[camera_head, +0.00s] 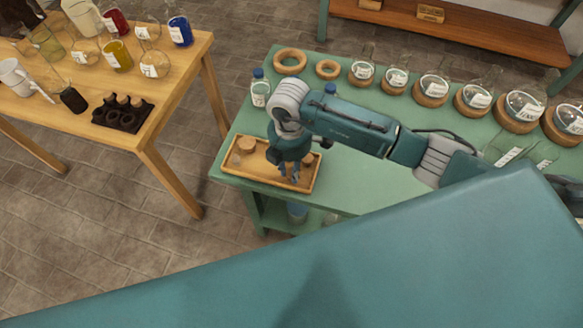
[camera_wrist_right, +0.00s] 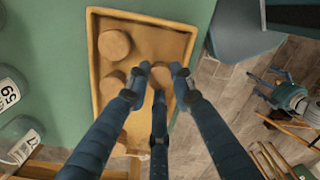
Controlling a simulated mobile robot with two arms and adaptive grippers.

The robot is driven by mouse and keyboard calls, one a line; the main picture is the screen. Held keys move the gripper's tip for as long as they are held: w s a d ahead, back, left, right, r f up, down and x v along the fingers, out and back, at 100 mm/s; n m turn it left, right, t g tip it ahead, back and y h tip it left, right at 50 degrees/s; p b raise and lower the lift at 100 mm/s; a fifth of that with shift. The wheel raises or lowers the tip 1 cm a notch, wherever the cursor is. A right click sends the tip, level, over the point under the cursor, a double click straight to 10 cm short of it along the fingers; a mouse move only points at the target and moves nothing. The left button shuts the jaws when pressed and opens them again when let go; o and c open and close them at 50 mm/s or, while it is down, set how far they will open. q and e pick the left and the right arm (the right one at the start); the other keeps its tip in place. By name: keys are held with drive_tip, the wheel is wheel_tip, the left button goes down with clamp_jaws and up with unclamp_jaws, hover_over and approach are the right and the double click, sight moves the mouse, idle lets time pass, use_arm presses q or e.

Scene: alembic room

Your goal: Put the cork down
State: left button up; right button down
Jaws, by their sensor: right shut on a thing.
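My right gripper (camera_head: 289,172) reaches down over a shallow wooden tray (camera_head: 262,181) on the green table. In the right wrist view the fingers of my right gripper (camera_wrist_right: 159,76) are closed around a brown cork (camera_wrist_right: 161,75). The held cork is over the tray; I cannot tell whether it touches the tray floor. Other corks stand in the tray, one at the upper end (camera_wrist_right: 114,44) and one below it (camera_wrist_right: 112,84) in the wrist view. In the head view a cork (camera_head: 246,145) stands at the left and another (camera_head: 308,159) at the right, partly hidden. My left gripper is not in view.
Round glass flasks (camera_head: 432,87) on cork rings line the back of the green table (camera_head: 375,188). Two empty rings (camera_head: 290,61) and a small blue-capped bottle (camera_head: 259,88) stand near the tray. A wooden table (camera_head: 178,75) with glassware is at the left, across a floor gap.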

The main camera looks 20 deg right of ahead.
drive_tip(key=c, duration=1.5)
unclamp_jaws()
drive_tip(key=shift+f, duration=0.1)
drive_tip(key=shift+r, duration=0.5)
drive_tip(key=r+b, duration=0.2)
drive_tip(key=r, duration=0.9)
drive_tip(key=shift+w+r+b, duration=0.2)
drive_tip(key=shift+b, duration=0.2)
